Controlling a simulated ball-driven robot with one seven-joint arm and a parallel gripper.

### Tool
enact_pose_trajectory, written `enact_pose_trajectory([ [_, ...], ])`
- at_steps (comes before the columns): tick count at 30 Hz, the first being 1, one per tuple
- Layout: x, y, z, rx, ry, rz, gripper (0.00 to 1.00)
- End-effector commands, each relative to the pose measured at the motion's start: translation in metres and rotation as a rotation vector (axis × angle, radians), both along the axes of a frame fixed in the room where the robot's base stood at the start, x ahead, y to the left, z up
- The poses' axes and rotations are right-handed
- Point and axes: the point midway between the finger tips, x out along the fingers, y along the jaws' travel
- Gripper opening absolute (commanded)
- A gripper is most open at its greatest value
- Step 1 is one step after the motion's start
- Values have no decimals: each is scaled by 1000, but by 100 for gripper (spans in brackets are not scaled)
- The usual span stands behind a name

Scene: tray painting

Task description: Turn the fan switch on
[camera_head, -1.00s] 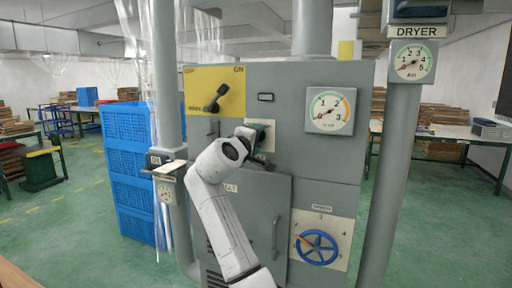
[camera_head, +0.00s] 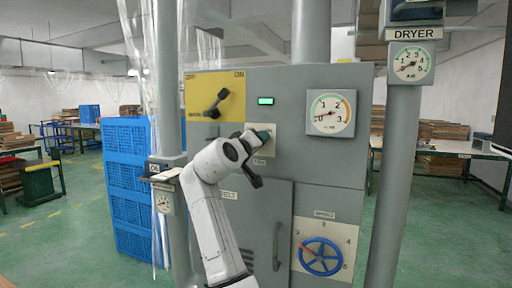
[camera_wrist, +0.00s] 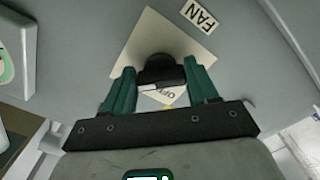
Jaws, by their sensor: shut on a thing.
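The fan switch is a black knob (camera_wrist: 160,70) on a pale square plate (camera_wrist: 145,38) with a FAN label (camera_wrist: 199,17) beside it. An OFF marking shows partly below the knob in the wrist view. My gripper (camera_wrist: 161,78) has its green fingers on both sides of the knob, shut on it. In the head view my gripper (camera_head: 262,136) is at the grey machine's front, above the FAN label (camera_head: 259,162), and hides most of the knob. A small indicator (camera_head: 265,101) above it glows green.
A yellow plate with a black lever (camera_head: 216,103) is up left of my gripper. A round gauge (camera_head: 330,113) is to the right, and a blue handwheel (camera_head: 320,257) is below. Blue crates (camera_head: 131,185) and a grey post (camera_head: 399,160) flank the machine.

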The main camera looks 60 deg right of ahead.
Motion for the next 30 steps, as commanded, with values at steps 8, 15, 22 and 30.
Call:
enact_pose_trajectory([
  [8, 0, -1, -4, 9, -6, -3, 28],
  [15, 0, -1, -4, 9, -6, -3, 67],
  [22, 0, 0, -2, 5, -7, -1, 84],
  [30, 0, 5, -1, 2, -7, 0, 84],
])
